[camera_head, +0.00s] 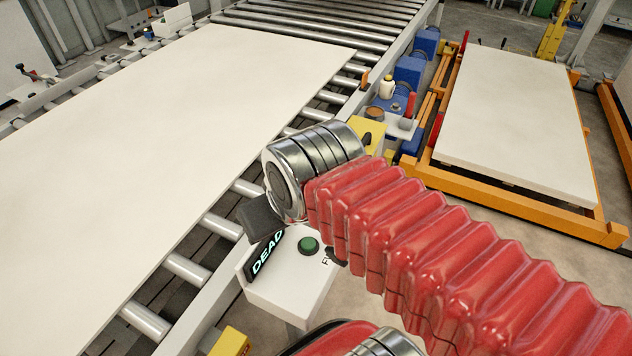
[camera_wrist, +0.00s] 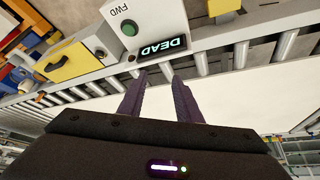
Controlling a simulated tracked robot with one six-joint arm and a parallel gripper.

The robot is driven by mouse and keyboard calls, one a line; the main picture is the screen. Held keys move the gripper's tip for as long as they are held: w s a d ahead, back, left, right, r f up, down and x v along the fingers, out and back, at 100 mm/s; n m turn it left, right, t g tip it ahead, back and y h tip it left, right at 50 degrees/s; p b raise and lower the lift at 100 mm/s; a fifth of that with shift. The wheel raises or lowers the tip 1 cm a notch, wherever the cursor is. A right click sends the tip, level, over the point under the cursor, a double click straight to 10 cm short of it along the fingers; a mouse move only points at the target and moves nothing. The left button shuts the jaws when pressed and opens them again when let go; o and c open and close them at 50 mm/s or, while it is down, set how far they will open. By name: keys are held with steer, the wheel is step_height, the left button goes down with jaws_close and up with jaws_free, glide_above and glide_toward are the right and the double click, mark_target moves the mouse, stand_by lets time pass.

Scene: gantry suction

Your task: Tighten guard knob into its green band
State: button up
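I cannot make out a guard knob with a green band for certain in either view. A yellow box (camera_wrist: 78,62) stands at the left of the wrist view, with a small dark fitting on its face; this may be a knob, but it is too small to tell. My gripper (camera_wrist: 158,76) shows two dark fingers standing apart with nothing between them. Its fingertips point toward the conveyor edge, near the lit DEAD display (camera_wrist: 163,46). In the head view my wrist hides most of the gripper.
A white control box (camera_head: 290,280) carries a green button (camera_head: 308,245) and a DEAD display (camera_head: 267,252). A large pale board (camera_head: 150,150) lies on the roller conveyor (camera_head: 185,268). Another board (camera_head: 520,120) rests on an orange frame (camera_head: 520,205). A small yellow block (camera_head: 230,342) stands low.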

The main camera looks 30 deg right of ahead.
steer(key=shift+o, duration=0.5)
steer(key=shift+o, duration=1.4)
steer(key=shift+w+d+r, duration=0.1)
steer(key=shift+w+d, duration=0.05)
steer(key=shift+w, duration=0.05)
steer(key=shift+o, duration=0.4)
steer(key=shift+w+d+r, duration=0.1)
steer(key=shift+w+d, duration=0.1)
steer(key=shift+w, duration=0.15)
steer(key=w+d+g, duration=0.2)
steer(key=w+d, duration=0.3)
steer(key=w, duration=0.3)
steer(key=w+d+f+g, duration=0.1)
steer(key=w+d+f, duration=0.4)
steer(key=d, duration=0.4)
steer(key=w+d+f+g, duration=0.2)
steer(key=w+d+f, duration=0.4)
steer(key=d, duration=0.3)
steer(key=shift+w+d+f+g, duration=0.2)
steer(key=shift+w+f+g, duration=0.1)
steer(key=shift+w, duration=0.4)
